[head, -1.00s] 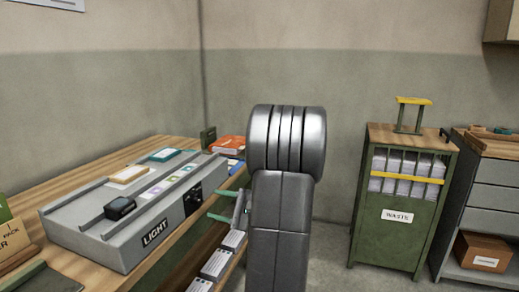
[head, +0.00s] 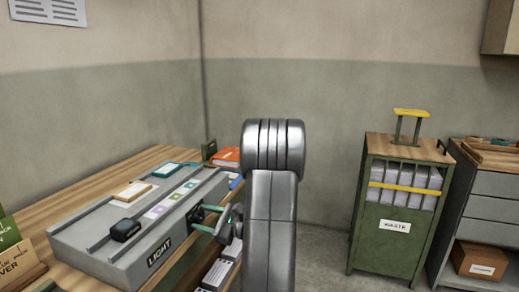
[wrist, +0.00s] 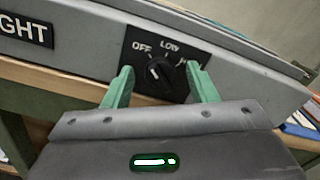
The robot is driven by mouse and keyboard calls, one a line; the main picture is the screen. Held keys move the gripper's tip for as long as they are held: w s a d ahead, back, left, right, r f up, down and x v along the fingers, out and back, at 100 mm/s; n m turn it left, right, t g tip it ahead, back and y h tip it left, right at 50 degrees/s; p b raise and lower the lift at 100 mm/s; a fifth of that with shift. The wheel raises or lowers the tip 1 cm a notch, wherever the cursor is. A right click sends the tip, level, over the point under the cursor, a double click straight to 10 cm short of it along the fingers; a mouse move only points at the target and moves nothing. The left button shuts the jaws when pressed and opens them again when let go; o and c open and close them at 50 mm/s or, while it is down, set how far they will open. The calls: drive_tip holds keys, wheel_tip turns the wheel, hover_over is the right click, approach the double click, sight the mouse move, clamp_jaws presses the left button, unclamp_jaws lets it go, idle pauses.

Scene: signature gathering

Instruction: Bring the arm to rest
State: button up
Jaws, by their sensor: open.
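My gripper (head: 199,217) is open and empty, with green fingers, at the front of the grey light box (head: 85,243). In the wrist view the two fingers (wrist: 160,71) lie to the left and right of a round black knob (wrist: 160,78). I cannot tell whether they touch it. The knob sits on a black panel (wrist: 140,60) marked OFF and LOW; a third label is partly hidden by the right finger. The knob's white mark points up and left, roughly toward OFF. My arm stands upright in the middle of the head view.
The light box stands on a wooden bench (head: 82,281), with a black block (head: 125,230) and several cards on top. Orange and blue items (head: 227,157) lie behind it. A green WASTE cabinet (head: 385,245) and a grey drawer unit (head: 485,210) stand at right.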

drive_tip(key=m+p, duration=0.2)
drive_tip(key=p, duration=0.1)
drive_tip(key=m+p, duration=0.2)
drive_tip(key=shift+r, duration=0.25)
drive_tip(key=m+p, duration=0.3)
drive_tip(key=p, duration=0.1)
drive_tip(key=shift+w+m, duration=0.15)
drive_tip(key=shift+m, duration=0.15)
drive_tip(key=m+p, duration=0.4)
drive_tip(key=p, duration=0.1)
drive_tip(key=shift+w+d, duration=0.1)
drive_tip(key=shift+f+m+p, duration=0.2)
drive_tip(key=shift+m+p, duration=0.45)
drive_tip(key=shift+m, duration=0.15)
drive_tip(key=shift+f, duration=0.1)
